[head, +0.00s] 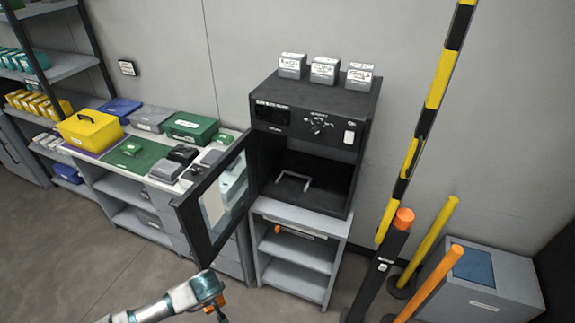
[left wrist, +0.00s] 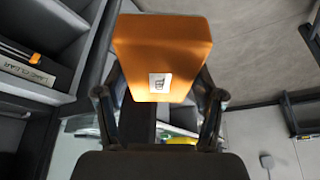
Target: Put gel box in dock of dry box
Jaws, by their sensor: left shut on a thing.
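The gel box (left wrist: 162,45) is an orange block with a small white label. In the left wrist view it sits between the two dark fingers of my left gripper (left wrist: 160,98), which is shut on it. In the head view my left arm enters at the bottom, with a bit of orange at its end, low in front of the dry box. The dry box (head: 315,125) is a black cabinet on a grey stand. Its windowed door (head: 218,200) stands open to the left. The dock (head: 294,182), a pale U-shaped frame, lies on its floor and looks empty. My right gripper is out of view.
A bench (head: 100,175) at the left holds a yellow case (head: 90,131), a green case (head: 190,126) and other boxes. Several small white-topped boxes stand on the dry box. A striped yellow-black barrier (head: 437,80) and orange-topped posts stand at the right. The open door juts forward.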

